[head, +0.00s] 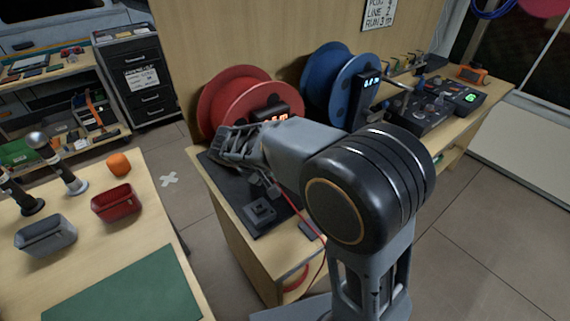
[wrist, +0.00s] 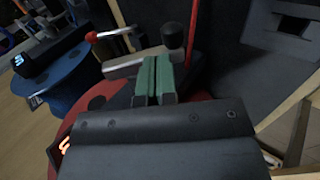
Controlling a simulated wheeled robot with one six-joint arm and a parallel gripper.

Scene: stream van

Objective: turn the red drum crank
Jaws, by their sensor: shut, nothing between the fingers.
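The red drum (head: 226,95) stands upright at the back left of the wooden bench, partly hidden by my arm and gripper. In the wrist view its red face (wrist: 112,112) lies behind my gripper. A grey crank bar (wrist: 122,68) with a dark cylindrical knob (wrist: 173,37) shows just past my fingertips. My gripper (wrist: 156,80) has its green-padded fingers together with nothing between them. The fingers overlap the bar in the picture, and I cannot tell whether they touch it. In the head view my gripper (head: 240,146) is in front of the drum, and the crank is hidden.
A blue drum (head: 352,88) stands right of the red one. A small black box (head: 262,211) and a red cable are on the bench. A table with a red bin (head: 116,203) is at left.

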